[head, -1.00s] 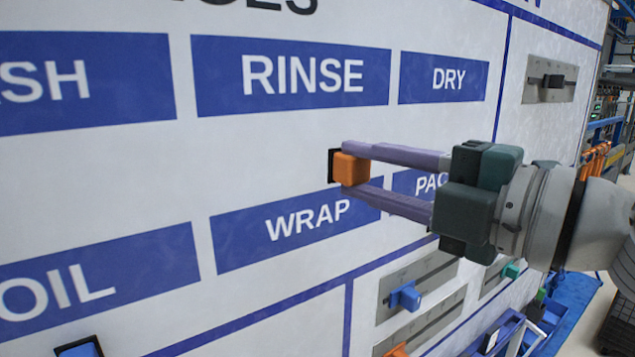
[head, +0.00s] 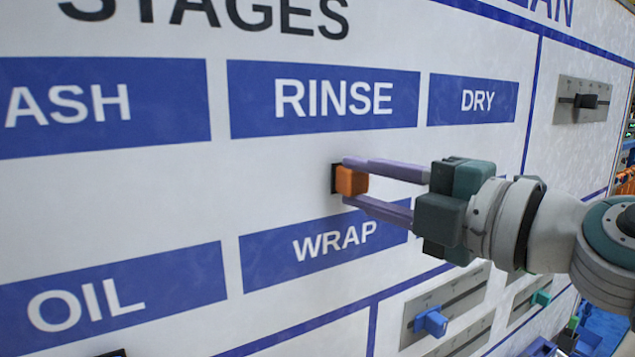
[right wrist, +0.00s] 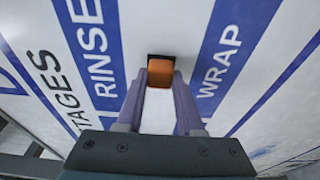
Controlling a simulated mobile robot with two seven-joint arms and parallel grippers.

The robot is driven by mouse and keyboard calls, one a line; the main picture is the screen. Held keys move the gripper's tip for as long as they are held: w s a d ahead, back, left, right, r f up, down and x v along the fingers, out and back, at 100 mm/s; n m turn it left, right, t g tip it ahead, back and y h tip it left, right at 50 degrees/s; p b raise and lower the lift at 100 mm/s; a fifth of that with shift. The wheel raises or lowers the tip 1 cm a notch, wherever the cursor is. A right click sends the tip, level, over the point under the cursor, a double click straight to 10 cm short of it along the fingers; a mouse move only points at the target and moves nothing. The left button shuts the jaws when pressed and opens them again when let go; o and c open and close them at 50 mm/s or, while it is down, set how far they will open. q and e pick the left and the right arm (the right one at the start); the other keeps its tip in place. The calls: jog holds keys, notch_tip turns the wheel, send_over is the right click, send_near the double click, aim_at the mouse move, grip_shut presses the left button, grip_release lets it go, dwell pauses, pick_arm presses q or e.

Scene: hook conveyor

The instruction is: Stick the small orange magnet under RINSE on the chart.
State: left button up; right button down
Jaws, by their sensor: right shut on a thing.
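The small orange magnet (head: 351,181) with a dark backing is at the white chart (head: 265,175), in the blank space below the RINSE label (head: 325,98) and above the WRAP label (head: 325,245). My right gripper (head: 350,181) is shut on it, with one purple finger above and one below. In the right wrist view the magnet (right wrist: 160,72) sits between the fingertips, between the RINSE and WRAP labels. Its dark back looks to be against or very near the chart; I cannot tell if it touches. My left gripper is not in view.
The DRY label (head: 473,99) is right of RINSE. Below right, sliders with a blue knob (head: 431,321) and a green knob (head: 541,298) stick out from the board. A dark-knobbed slider (head: 582,100) is at the upper right. The chart around the magnet is bare.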

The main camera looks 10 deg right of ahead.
jog(key=shift+w+a, duration=0.15)
jog(key=shift+w, duration=0.15)
dwell(0.5)
dwell(0.3)
jog(key=shift+c, duration=2.3)
grip_release()
